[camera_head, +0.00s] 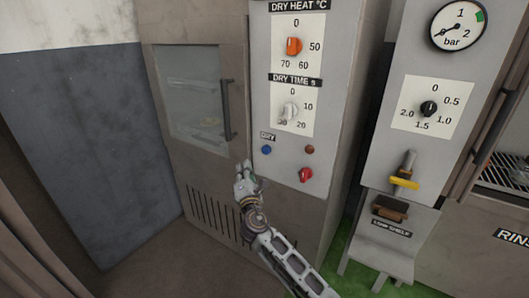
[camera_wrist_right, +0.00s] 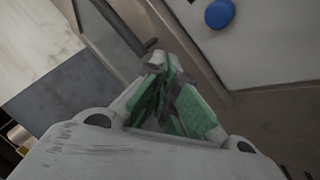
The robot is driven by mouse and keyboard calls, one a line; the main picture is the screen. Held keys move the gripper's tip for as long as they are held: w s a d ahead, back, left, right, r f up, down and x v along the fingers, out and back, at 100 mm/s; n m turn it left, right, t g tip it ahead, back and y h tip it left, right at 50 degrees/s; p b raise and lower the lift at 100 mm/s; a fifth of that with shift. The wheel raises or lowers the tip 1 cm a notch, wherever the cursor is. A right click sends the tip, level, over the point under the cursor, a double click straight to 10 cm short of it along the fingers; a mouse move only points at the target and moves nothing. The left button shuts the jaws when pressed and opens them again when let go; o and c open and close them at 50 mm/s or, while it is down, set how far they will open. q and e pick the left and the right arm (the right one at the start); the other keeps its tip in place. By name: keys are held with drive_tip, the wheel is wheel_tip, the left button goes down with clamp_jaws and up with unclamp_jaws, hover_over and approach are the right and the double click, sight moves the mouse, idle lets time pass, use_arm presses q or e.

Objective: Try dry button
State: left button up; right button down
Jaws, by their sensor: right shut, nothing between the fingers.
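The blue button (camera_head: 266,150) sits under the DRY label (camera_head: 268,137) on the light grey control panel (camera_head: 330,130). It also shows in the right wrist view as a blue disc (camera_wrist_right: 220,14) at the upper right. My right gripper (camera_head: 243,168) is shut and empty, to the left of and a little below the button in the head view, in front of the brown cabinet. In the wrist view its green-padded fingers (camera_wrist_right: 166,85) are together and appear apart from the button. My left gripper is not in view.
The panel carries an orange DRY HEAT knob (camera_head: 294,46), a white DRY TIME knob (camera_head: 290,111), a dark red lamp (camera_head: 310,149) and a red knob (camera_head: 305,174). A cabinet door handle (camera_head: 227,110) stands out just above my gripper. A yellow-handled valve (camera_head: 405,183) is at the right.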

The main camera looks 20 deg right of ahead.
drive_tip(key=w+d, duration=0.5)
drive_tip(key=d, duration=0.1)
drive_tip(key=shift+d, duration=0.35)
idle(0.4)
drive_tip(key=shift+w+d+b, duration=0.4)
drive_tip(key=shift+w+d, duration=0.2)
drive_tip(key=shift+d, duration=0.1)
idle(2.7)
drive_tip(key=shift+s+a, duration=0.1)
drive_tip(key=shift+a, duration=0.05)
drive_tip(key=shift+s+a, duration=0.4)
drive_tip(key=shift+a, duration=0.1)
drive_tip(key=shift+a, duration=0.1)
idle(0.4)
drive_tip(key=shift+s+a+p, duration=0.3)
drive_tip(key=shift+s+a, duration=1.3)
drive_tip(key=shift+a, duration=0.3)
